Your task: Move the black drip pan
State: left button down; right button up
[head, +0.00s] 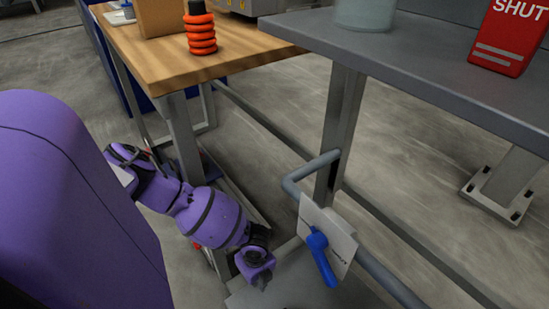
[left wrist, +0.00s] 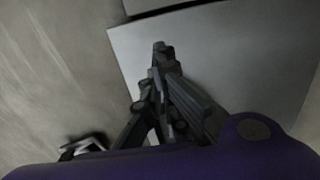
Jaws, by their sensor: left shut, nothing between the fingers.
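No black drip pan can be made out for sure in either view. A flat grey surface (head: 290,283) lies low under the pipe in the head view. A flat grey panel (left wrist: 235,50) fills much of the left wrist view, with a dark edge at its top. My left gripper (left wrist: 165,55) is shut and empty, its fingers over this panel; I cannot tell whether they touch it. My right gripper is in neither view.
A pipe (head: 380,275) with a blue valve handle (head: 321,258) and pale tag (head: 340,238) runs close right of my left wrist. A wooden bench (head: 240,50) and a grey table (head: 430,65) stand above. Concrete floor lies open between their legs.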

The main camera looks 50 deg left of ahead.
pick_arm(q)
jog(key=f+b, duration=0.1)
jog(key=f, duration=0.2)
jog(key=f+b, duration=0.2)
jog(key=f, duration=0.1)
jog(key=d+f+b, duration=0.1)
jog(key=f+b, duration=0.1)
jog(key=f, duration=0.2)
jog(key=shift+w+d, duration=0.1)
jog(key=shift+w, duration=0.25)
jog(key=d, duration=0.3)
jog(key=shift+s+d, duration=0.1)
jog(key=shift+d, duration=0.4)
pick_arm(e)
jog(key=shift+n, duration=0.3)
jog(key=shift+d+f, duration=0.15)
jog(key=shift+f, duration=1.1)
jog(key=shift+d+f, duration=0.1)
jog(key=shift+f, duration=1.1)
